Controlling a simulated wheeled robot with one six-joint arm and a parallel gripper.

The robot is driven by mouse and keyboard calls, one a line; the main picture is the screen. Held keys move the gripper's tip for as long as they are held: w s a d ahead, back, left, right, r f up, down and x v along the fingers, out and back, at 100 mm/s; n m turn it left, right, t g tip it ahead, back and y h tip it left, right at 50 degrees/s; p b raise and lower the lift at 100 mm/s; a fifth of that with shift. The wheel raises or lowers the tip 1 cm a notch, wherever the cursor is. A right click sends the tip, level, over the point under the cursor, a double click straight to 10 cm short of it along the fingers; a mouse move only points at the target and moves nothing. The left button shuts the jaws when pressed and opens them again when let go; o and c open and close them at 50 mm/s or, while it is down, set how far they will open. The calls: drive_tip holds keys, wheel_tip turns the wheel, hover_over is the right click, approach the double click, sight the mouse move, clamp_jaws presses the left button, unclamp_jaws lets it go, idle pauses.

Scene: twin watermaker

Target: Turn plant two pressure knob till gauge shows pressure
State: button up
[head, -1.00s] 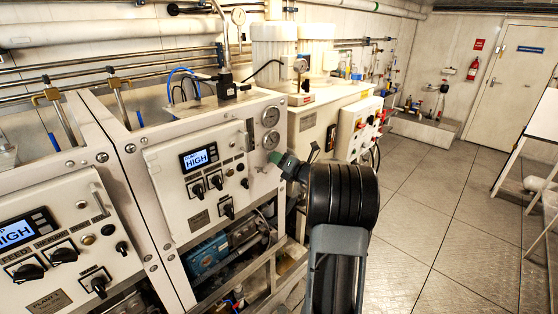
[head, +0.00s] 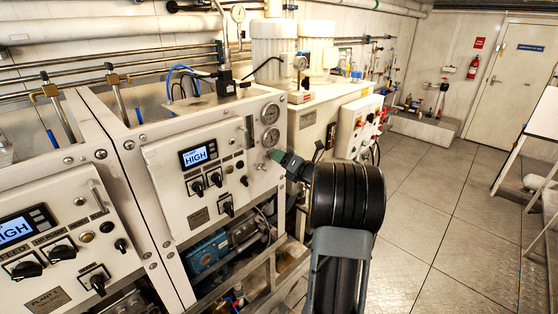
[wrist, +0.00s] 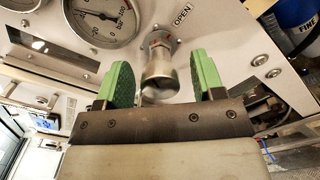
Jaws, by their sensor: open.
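The pressure knob (wrist: 160,68) is a silver metal cylinder on the white panel, under an "OPEN" label in the wrist view. My gripper (wrist: 163,80) has two green-padded fingers, one on each side of the knob and apart from it, with gaps on both sides. The jaws are open. A round gauge (wrist: 102,18) sits up and left of the knob; its needle shows, but the reading is hard to tell. In the head view, two gauges, upper (head: 270,113) and lower (head: 270,138), sit on the panel's right side. My gripper (head: 277,156) is just below them and hides the knob.
The plant panel (head: 170,165) has a display reading "HIGH" (head: 198,154) and several black switches. A similar panel (head: 40,255) stands at left. A white cabinet with red and yellow buttons (head: 360,125) stands behind. Open floor (head: 450,200) lies to the right.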

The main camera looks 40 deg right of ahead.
drive_tip(key=s+d+b, duration=0.2)
drive_tip(key=s, duration=1)
drive_tip(key=shift+b, duration=0.3)
drive_tip(key=shift+w, duration=0.1)
drive_tip(key=s+a+f+n+g+y, duration=0.1)
drive_tip(key=s+a+f+n+g, duration=0.2)
drive_tip(key=a+f+n+g, duration=0.65)
drive_tip(key=s+a+f+n+g, duration=0.25)
drive_tip(key=s+a+n, duration=0.2)
drive_tip(key=n, duration=1.05)
drive_tip(key=s+a+r+n+h, duration=0.2)
drive_tip(key=a+n, duration=0.5)
drive_tip(key=n, duration=0.2)
drive_tip(key=s+a+r+n+g+h, duration=0.1)
drive_tip(key=s+a+r+n+h, duration=0.1)
drive_tip(key=a+n, duration=0.6)
drive_tip(key=shift+s+a+r+n, duration=0.15)
drive_tip(key=shift+s+r+n, duration=0.25)
drive_tip(key=shift+n, duration=0.45)
